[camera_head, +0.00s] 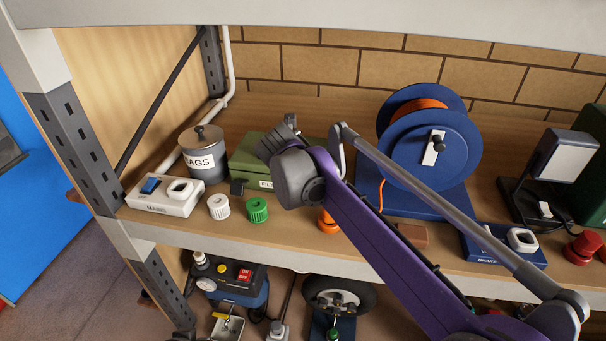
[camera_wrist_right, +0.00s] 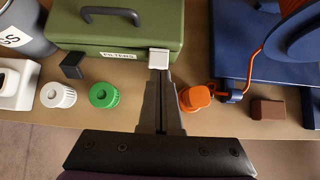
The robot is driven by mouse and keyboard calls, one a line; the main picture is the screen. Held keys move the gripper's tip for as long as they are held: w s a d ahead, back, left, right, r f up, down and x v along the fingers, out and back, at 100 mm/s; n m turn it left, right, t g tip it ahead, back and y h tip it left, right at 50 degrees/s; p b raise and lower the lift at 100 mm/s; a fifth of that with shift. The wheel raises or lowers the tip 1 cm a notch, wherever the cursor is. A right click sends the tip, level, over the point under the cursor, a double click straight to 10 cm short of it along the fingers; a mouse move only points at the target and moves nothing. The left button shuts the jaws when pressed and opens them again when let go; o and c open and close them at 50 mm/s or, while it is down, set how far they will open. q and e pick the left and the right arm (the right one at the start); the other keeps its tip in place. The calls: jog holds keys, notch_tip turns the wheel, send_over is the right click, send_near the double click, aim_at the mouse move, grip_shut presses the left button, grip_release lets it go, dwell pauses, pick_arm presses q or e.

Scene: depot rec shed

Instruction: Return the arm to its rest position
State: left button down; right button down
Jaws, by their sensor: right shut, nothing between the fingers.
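My right arm reaches in from the lower right in the head view, with its purple link crossing in front of the shelf. My right gripper (camera_wrist_right: 159,60) is shut and empty in the wrist view, its fingertips over the front of the green FILTERS box (camera_wrist_right: 115,25); I cannot tell if they touch. In the head view the dark wrist hides much of the gripper (camera_head: 288,128) and part of the green box (camera_head: 250,157). My left gripper is in neither view.
White knob (camera_head: 218,206), green knob (camera_head: 257,210) and orange knob (camera_wrist_right: 196,97) stand near the wooden shelf's front edge. A RAGS can (camera_head: 203,157) and MAINS switch box (camera_head: 165,195) are left. A blue cable reel (camera_head: 425,150), brown block (camera_head: 412,235) and lamp (camera_head: 566,155) are right.

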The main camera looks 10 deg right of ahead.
jog(key=shift+s+r, duration=0.1)
jog(key=shift+r, duration=0.5)
jog(key=shift+s+a, duration=0.15)
jog(key=shift+a, duration=0.05)
jog(key=s+d+f+m, duration=0.4)
jog(key=s+f+m, duration=0.1)
jog(key=s+m, duration=0.6)
jog(key=s+d+f+m+g+y, duration=0.1)
jog(key=s+d+f+m, duration=0.4)
jog(key=s+m, duration=0.5)
jog(key=s+d+f+m+g+y, duration=0.1)
jog(key=s+d+f+m, duration=0.3)
jog(key=s+f+m, duration=0.3)
jog(key=s+m, duration=0.4)
jog(key=shift+s+d+m, duration=0.15)
jog(key=shift+s+m, duration=0.15)
jog(key=shift+s, duration=0.05)
jog(key=shift+f, duration=0.1)
